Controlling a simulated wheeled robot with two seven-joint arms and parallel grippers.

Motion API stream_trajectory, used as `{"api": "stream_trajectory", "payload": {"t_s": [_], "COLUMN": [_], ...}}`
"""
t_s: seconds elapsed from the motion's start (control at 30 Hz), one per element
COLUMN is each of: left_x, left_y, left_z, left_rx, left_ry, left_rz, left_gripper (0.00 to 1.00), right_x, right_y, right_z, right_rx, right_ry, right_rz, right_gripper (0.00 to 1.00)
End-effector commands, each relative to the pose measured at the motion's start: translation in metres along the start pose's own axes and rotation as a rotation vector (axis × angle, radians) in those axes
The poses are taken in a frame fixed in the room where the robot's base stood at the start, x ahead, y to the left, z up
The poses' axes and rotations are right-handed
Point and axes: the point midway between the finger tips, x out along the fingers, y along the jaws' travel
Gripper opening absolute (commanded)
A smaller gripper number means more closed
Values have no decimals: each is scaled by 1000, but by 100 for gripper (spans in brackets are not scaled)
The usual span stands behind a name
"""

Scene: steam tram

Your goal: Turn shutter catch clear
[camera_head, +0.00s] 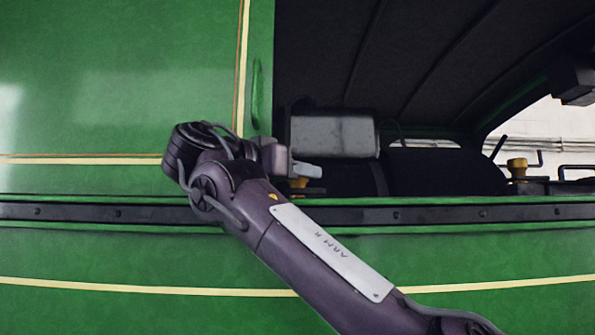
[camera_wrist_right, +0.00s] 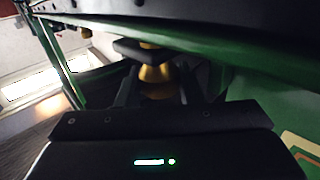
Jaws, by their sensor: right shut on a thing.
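My right gripper (camera_head: 300,172) reaches the sill at the lower left corner of the dark window opening. It is shut on the shutter catch, a brass piece (camera_head: 298,184) mostly hidden behind the gripper in the head view. In the right wrist view the flared brass body of the catch (camera_wrist_right: 157,80) sits between my two dark fingers (camera_wrist_right: 157,92), with a dark bar (camera_wrist_right: 141,50) across it. How far the catch is turned I cannot tell. My left gripper is not in view.
A green panel (camera_head: 120,80) with a slim green handle (camera_head: 256,95) borders the opening on the left. A dark riveted rail (camera_head: 420,215) runs below the sill. A grey box (camera_head: 333,135) is inside. Another brass fitting (camera_head: 517,168) stands farther right.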

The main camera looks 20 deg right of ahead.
Motion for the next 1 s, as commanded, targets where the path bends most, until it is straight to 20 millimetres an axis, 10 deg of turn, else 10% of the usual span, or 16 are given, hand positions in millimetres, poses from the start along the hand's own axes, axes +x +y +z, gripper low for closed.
{"api": "stream_trajectory", "payload": {"t_s": [0.3,0.33,0.5,1.0], "left_x": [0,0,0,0], "left_y": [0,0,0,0], "left_z": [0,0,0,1], "left_rx": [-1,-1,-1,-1], "left_ry": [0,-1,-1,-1], "left_rz": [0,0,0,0], "left_gripper": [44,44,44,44], "right_x": [0,0,0,0], "right_y": [0,0,0,0], "right_z": [2,2,2,1], "right_rx": [-2,-2,-2,-1], "right_ry": [-3,-3,-2,0], "right_rz": [4,4,3,0], "right_gripper": [11,35,54,54]}}
